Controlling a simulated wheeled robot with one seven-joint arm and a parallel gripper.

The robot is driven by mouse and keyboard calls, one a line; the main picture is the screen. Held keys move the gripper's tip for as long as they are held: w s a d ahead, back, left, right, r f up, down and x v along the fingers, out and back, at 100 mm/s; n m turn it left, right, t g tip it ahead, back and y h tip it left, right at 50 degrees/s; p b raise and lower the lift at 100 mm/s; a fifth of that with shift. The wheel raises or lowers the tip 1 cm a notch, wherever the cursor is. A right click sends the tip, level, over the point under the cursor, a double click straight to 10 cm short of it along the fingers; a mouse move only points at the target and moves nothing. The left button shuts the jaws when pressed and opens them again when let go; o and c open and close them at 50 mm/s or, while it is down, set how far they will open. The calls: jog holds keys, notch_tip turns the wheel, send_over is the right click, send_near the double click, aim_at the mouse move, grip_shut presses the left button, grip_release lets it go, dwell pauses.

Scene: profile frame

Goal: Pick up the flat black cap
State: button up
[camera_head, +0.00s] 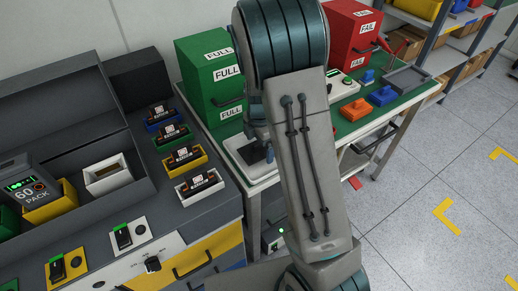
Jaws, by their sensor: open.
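My gripper (262,147) is at the end of my arm, pointing down over a white tray (236,143) on the green-topped table. My arm covers much of it, and the fingers are small and dark here; they appear open. A small dark flat piece (254,155) shows in the tray just below and left of the fingers. It may be the flat black cap, but I cannot tell for certain, nor whether the fingers touch it.
A green FULL box (205,65) stands behind the tray and a red FAIL box (350,35) farther right. Orange (357,109) and blue (382,96) pieces lie on the table's right. A grey bench (120,205) with several coloured holders stands left.

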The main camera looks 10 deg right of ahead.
jog(key=c, duration=1.2)
jog(key=shift+o, duration=0.2)
jog(key=shift+r, duration=0.1)
